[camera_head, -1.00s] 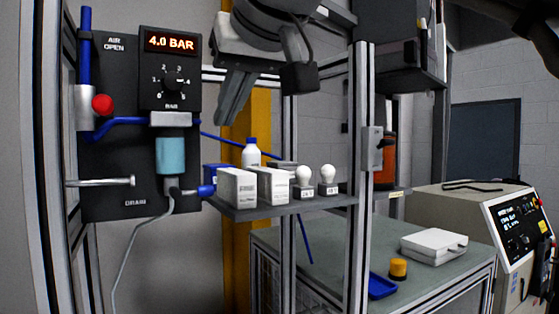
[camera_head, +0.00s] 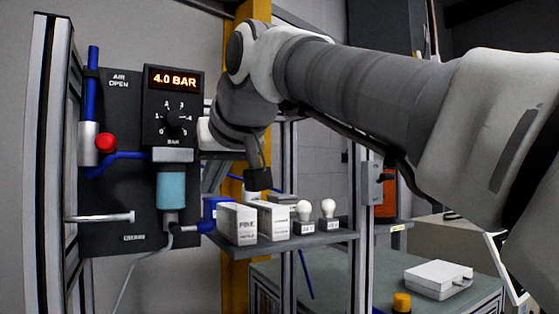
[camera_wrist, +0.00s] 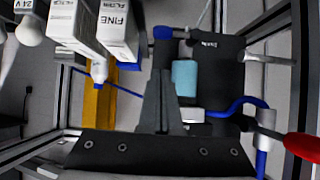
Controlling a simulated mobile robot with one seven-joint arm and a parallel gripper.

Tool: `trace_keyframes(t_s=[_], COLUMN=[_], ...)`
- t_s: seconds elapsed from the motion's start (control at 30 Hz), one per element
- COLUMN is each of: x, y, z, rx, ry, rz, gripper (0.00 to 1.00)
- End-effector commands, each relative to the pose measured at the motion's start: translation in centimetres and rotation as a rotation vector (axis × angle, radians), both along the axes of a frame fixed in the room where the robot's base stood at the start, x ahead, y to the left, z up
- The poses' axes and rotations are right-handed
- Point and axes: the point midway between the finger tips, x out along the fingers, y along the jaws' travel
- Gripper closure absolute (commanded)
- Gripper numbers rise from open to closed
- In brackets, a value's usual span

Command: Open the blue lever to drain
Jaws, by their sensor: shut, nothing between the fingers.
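The blue lever (camera_head: 206,226) sits at the lower right of the black panel, on a fitting under the filter's light-blue bowl (camera_head: 171,190). In the wrist view, which is turned over, the blue lever (camera_wrist: 163,32) shows at the top middle, beyond my fingertips, with the bowl (camera_wrist: 184,78) right of them. My gripper (camera_head: 213,178) is right of the bowl and above the lever, partly hidden by my own wrist. In the wrist view my gripper's fingers (camera_wrist: 160,74) are together and empty, apart from the lever.
White boxes (camera_head: 237,223) and two bulbs (camera_head: 304,211) stand on the shelf (camera_head: 300,242) close right of the lever. A red knob (camera_head: 105,142) and a metal rod (camera_head: 100,217) stick out of the panel. The display (camera_head: 172,78) reads 4.0 BAR. A hose hangs below.

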Motion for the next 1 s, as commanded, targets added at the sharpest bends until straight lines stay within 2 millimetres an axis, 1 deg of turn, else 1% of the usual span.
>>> trace_keyframes(t_s=[0.03,0.1,0.2,0.33,0.5,1.0], x=[0.8,0.7,0.9,1.1,1.2,1.2], y=[0.5,0.5,0.6,0.7,0.7,0.6], z=[-0.7,-1.8,-2.9,-3.9,-4.3,-4.5], rx=[-0.003,-0.002,-0.001,-0.001,0.0,0.022], ry=[0.004,0.002,0.001,0.001,0.0,0.014], rz=[0.0,0.001,0.001,0.0,0.0,-0.001], gripper=[1.0,1.0,1.0,1.0,1.0,1.0])
